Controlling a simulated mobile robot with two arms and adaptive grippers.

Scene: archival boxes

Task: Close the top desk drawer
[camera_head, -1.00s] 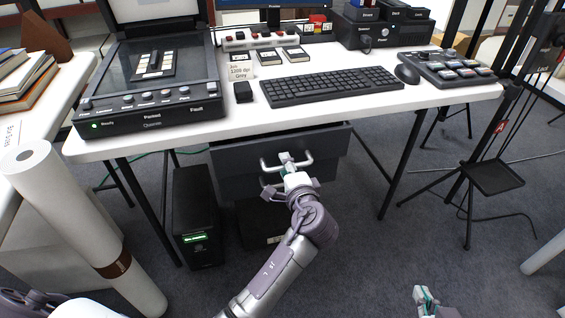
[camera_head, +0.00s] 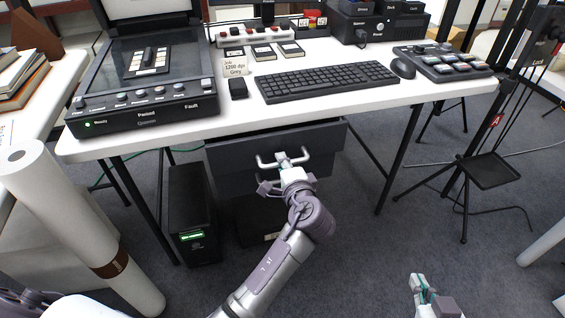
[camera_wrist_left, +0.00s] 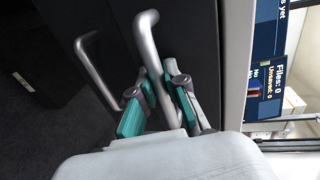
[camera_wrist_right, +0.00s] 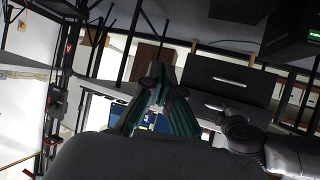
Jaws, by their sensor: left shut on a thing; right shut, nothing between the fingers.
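The dark desk drawers (camera_head: 235,165) sit under the white desk's front edge, with two bar handles. In the left wrist view the top drawer handle (camera_wrist_left: 147,40) is nearer the desk edge, with the lower handle (camera_wrist_left: 92,65) beside it. My left gripper (camera_head: 283,160) is at the top handle; in the left wrist view its green-padded fingers (camera_wrist_left: 160,97) are shut around that bar. How far the top drawer sticks out is hard to tell. My right gripper (camera_head: 424,288) is shut and empty, low at the right, away from the desk.
The white desk (camera_head: 300,112) carries a scanner (camera_head: 145,120), a keyboard (camera_head: 325,81) and a mouse (camera_head: 403,68). A black computer tower (camera_head: 192,215) stands left of the drawers. A paper roll (camera_head: 75,225) leans at the left. A tripod tray (camera_head: 485,171) stands right; the floor between is clear.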

